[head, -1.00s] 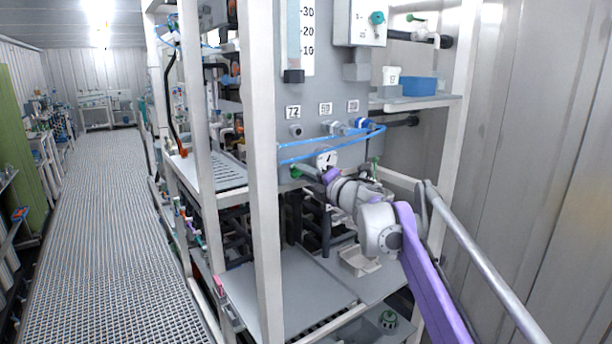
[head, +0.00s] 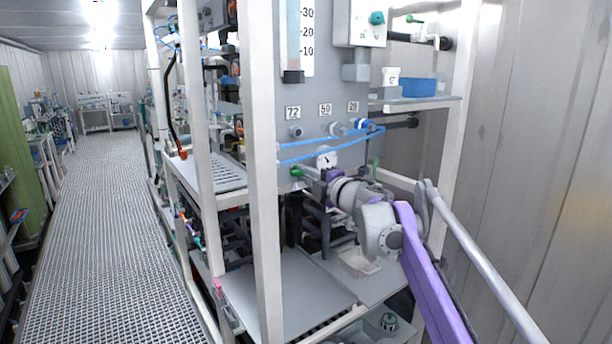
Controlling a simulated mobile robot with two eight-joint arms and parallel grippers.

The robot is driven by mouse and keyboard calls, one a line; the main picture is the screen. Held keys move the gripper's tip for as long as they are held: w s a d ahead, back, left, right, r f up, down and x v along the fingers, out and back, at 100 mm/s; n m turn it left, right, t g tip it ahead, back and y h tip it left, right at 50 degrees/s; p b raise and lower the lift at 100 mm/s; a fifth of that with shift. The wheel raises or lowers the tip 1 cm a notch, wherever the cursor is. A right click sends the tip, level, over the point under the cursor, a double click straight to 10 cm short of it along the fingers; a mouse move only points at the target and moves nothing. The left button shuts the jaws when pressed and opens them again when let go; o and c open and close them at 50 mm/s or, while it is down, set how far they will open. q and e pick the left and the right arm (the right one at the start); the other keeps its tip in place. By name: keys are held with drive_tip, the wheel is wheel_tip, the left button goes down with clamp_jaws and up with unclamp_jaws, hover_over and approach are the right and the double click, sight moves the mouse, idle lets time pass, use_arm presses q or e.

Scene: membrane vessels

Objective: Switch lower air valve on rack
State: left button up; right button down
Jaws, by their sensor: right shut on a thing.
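The rack (head: 264,215) has white posts and a grey panel (head: 310,115) with labels 72, 50 and 29. My left gripper does not show.
A blue bin (head: 418,87) stands on the upper shelf. A white tray (head: 358,262) lies below the arm. The grated aisle (head: 110,230) at left is clear.

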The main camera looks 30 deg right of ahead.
drive_tip(key=c, duration=0.9)
unclamp_jaws()
drive_tip(key=shift+o, duration=0.2)
drive_tip(key=s+b, duration=0.1)
drive_tip(key=s, duration=0.9)
drive_tip(key=shift+s+d, duration=0.35)
drive_tip(key=shift+s, duration=0.05)
